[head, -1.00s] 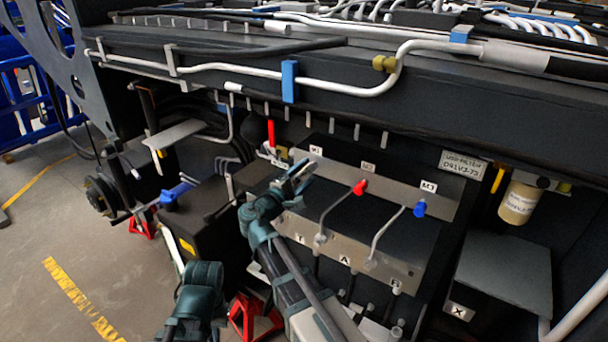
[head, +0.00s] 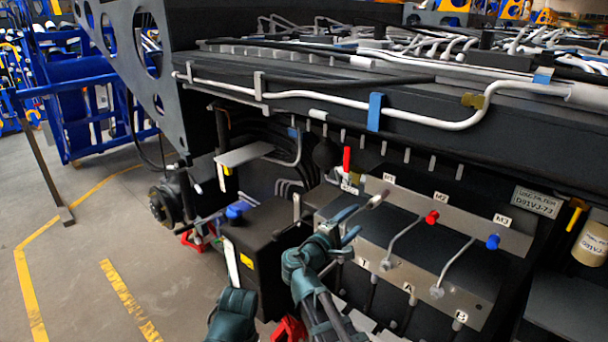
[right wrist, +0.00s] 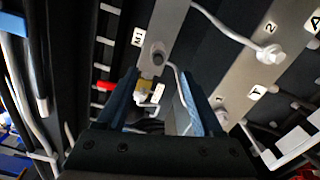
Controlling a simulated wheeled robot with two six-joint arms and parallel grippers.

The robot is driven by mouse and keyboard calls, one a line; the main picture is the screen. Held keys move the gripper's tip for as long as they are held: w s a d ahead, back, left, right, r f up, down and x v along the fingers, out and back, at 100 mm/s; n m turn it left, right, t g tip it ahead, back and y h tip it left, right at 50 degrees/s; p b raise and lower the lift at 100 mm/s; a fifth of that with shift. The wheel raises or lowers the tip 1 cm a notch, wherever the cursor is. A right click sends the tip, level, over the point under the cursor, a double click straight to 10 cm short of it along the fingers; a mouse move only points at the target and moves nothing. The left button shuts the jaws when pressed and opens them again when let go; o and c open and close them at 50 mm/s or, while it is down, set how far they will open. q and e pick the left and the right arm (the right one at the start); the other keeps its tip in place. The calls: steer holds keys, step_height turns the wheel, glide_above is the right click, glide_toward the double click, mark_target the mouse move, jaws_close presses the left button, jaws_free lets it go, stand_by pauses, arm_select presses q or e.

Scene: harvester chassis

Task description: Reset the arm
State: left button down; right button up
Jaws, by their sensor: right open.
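My right gripper (head: 350,226) is open in the head view, in front of the left end of the metal manifold block near the M1 label (head: 389,178). In the right wrist view its two blue fingers (right wrist: 162,108) are spread, with nothing clamped between them. My left gripper is not seen.
A red lever (head: 347,160) stands above left of the gripper. A black box (head: 262,240) is to the left. The chassis beam (head: 430,105) overhangs. Open floor (head: 90,240) lies at the left.

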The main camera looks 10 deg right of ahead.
steer(key=s+a+f+m+g+y+b, duration=0.1)
steer(key=s+a+f+m+g+y, duration=0.15)
steer(key=s+f, duration=0.4)
steer(key=s+a+f+m+g+y+b, duration=0.1)
steer(key=s+a+f+m+g+y, duration=0.2)
steer(key=f, duration=0.7)
steer(key=s+a+f+g+y+b, duration=0.1)
steer(key=s+a+f+g+y, duration=0.1)
steer(key=s+a+f+y, duration=0.2)
steer(key=s+a+f+m+g+y+b, duration=0.1)
steer(key=s+a+f+g+y, duration=0.2)
steer(key=s+a+f, duration=0.2)
steer(key=s+a, duration=0.3)
steer(key=a, duration=0.3)
steer(key=shift+s+y, duration=0.2)
steer(key=shift+y, duration=0.15)
steer(key=shift+f+g, duration=0.1)
steer(key=shift+g, duration=0.15)
